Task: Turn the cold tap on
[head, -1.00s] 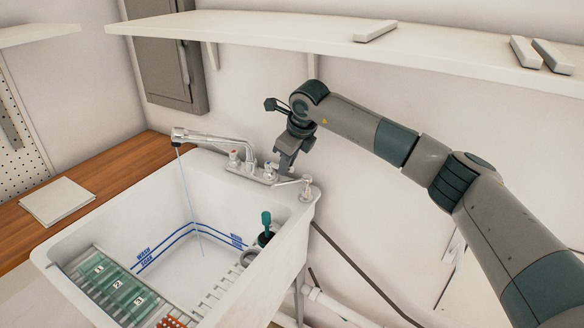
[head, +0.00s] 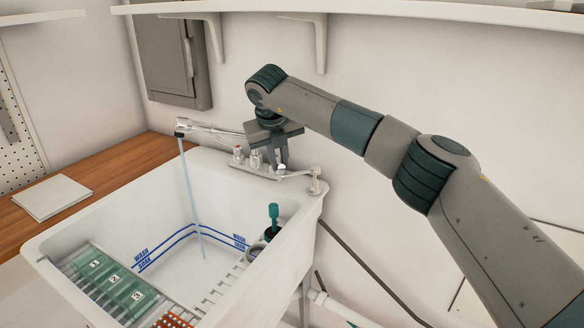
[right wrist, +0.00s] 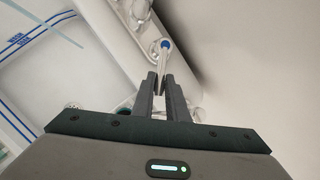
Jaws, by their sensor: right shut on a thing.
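The cold tap has a pale lever with a blue cap (right wrist: 165,44) in the right wrist view. My right gripper (right wrist: 163,88) is shut on this lever, with its fingertips just below the blue cap. In the head view my right gripper (head: 275,160) points down onto the tap fittings at the sink's back edge, and it hides part of them. The chrome spout (head: 215,130) reaches out to the left over the white sink (head: 110,205). A pale blue water stream (head: 190,195) falls from its end into the basin. My left gripper is not in view.
A red-marked tap (head: 238,153) stands just left of my right gripper. A chrome fitting (head: 315,178) is at the right end. A green-handled item (head: 273,215) stands inside the sink's right side. A white shelf (head: 400,12) runs along the wall above my arm.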

